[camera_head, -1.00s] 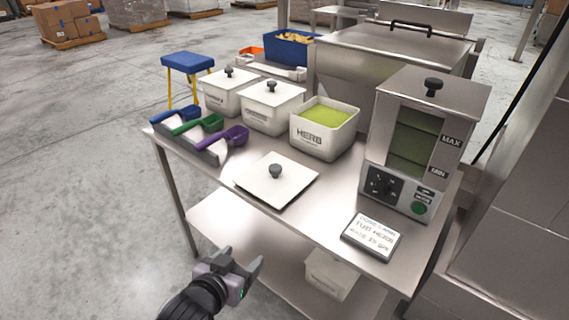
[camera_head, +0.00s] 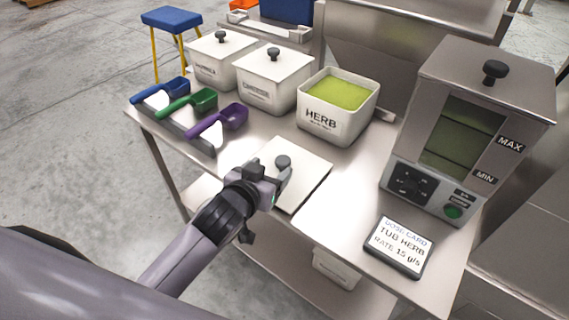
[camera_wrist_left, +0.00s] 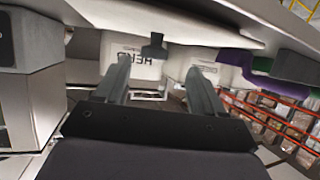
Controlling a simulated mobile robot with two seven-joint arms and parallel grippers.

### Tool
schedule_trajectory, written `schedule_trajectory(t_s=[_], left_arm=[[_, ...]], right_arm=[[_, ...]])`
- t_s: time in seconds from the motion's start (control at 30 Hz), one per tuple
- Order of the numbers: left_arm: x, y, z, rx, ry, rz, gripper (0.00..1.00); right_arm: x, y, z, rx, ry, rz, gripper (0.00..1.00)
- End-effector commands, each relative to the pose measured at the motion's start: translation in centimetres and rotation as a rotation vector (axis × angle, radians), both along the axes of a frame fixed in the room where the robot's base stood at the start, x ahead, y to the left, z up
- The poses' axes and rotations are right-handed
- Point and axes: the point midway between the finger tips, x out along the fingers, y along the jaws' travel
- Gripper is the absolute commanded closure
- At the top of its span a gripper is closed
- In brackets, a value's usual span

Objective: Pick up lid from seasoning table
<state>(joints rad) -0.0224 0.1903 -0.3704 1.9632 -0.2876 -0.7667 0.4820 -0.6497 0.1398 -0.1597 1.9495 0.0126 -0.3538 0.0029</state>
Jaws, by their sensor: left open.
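The lid (camera_head: 305,178) is a flat white square plate with a dark round knob (camera_head: 283,161). It lies on the steel seasoning table (camera_head: 345,200) in front of the open HERB tub (camera_head: 330,125). My left gripper (camera_head: 276,180) is open at the near left part of the lid, close to the knob, and partly covers the lid. In the left wrist view, which looks upside down, the two fingers (camera_wrist_left: 158,66) are apart, with the dark knob (camera_wrist_left: 154,47) seen between and beyond their tips. Whether a finger touches the knob I cannot tell. My right gripper is not in view.
Two lidded white tubs (camera_head: 272,85) stand left of the HERB tub. Blue, green and purple scoops (camera_head: 222,120) lie on a rack at the left. A dosing machine (camera_head: 465,140) and a dose card (camera_head: 398,245) are at the right. Bare tabletop lies between lid and card.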

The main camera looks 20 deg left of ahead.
Motion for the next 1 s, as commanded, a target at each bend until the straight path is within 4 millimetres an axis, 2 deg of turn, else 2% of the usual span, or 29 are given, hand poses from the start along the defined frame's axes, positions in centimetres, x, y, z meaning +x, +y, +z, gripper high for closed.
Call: schedule_trajectory(t_s=[0.27, 0.6, 0.73, 1.0], left_arm=[[1.9, -0.4, -0.7, 0.0, 0.0, 0.0, 0.31], [5.5, -1.2, -2.2, 0.001, 0.001, 0.0, 0.31], [6.1, -1.3, -2.4, 0.001, 0.0, -0.001, 0.31], [6.2, -1.3, -2.5, -0.001, 0.001, -0.002, 0.31]], right_arm=[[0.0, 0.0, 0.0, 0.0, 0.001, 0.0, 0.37], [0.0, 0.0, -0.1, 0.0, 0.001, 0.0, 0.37], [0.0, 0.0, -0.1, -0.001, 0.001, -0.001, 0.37], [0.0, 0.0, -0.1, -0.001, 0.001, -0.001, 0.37]])
